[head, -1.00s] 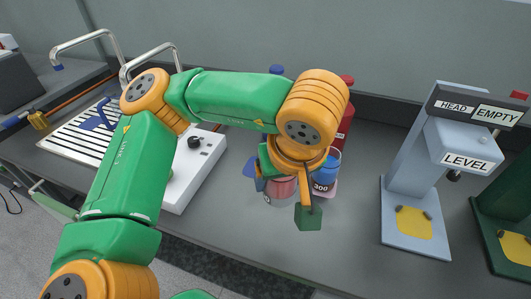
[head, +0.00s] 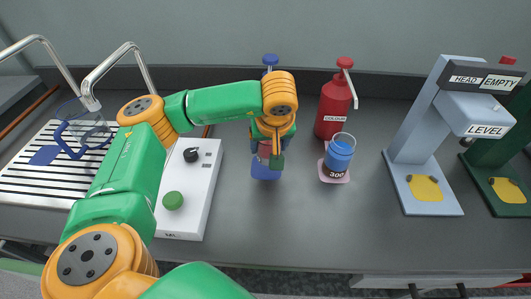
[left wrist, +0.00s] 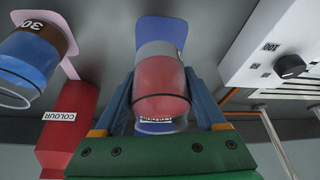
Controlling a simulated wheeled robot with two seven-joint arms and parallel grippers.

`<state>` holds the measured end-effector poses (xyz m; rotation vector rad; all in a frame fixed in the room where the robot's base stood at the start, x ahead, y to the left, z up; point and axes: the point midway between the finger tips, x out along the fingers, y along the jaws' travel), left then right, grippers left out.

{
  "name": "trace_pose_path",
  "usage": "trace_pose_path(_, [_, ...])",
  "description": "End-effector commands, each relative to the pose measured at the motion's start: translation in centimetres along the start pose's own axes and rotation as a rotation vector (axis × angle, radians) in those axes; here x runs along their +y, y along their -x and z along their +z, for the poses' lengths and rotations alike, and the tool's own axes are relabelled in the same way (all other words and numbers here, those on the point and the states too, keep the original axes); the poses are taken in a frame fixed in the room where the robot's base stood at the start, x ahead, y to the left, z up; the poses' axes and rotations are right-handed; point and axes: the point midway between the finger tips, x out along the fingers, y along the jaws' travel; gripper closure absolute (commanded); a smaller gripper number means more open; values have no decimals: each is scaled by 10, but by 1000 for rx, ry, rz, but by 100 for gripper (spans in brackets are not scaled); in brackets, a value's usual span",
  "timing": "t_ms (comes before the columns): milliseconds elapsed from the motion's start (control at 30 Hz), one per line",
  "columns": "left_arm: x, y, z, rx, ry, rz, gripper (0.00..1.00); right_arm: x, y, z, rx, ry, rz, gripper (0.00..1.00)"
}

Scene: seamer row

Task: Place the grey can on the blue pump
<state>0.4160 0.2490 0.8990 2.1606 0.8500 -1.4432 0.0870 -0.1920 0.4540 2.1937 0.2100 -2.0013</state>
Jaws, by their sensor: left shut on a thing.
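The blue pump shows its blue head (head: 270,60) behind my left gripper. Its blue plate (head: 265,170) reaches out in front and shows in the left wrist view (left wrist: 160,28). My left gripper (head: 267,150) is shut on a can with a grey band (left wrist: 160,48) and a reddish body, its fingers on both sides. The can's reddish part (head: 265,150) shows just above the plate in the head view. I cannot tell whether the can touches the plate. The pump's body is mostly hidden by my gripper. My right gripper is out of view.
Right of the pump stands a red pump (head: 332,112) labelled COLOUR, with a beaker of blue (head: 339,155) on its pink plate. A white box (head: 195,195) with knobs is to the left. A grey-blue seamer (head: 425,150) stands right. The table front centre is bare.

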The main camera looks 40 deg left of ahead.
Motion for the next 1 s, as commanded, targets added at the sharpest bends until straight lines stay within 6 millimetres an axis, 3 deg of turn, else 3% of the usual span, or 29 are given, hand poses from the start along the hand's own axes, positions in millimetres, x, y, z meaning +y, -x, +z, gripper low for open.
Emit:
trace_pose_path(167, [-7,-23,-6,-2,3,-3,97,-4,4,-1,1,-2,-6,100])
trace_pose_path(300, [-6,-46,4,-3,-2,-1,97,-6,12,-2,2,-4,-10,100])
trace_pose_path(667, [-5,-55,7,0,0,2,97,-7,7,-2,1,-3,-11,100])
trace_pose_path(700, [-5,-55,8,-1,0,2,24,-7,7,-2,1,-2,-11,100])
trace_pose_path(800, [-5,-54,7,-1,0,2,0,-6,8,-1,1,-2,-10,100])
trace_pose_path(1000, [-5,-53,7,-1,0,2,0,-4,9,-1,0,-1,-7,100])
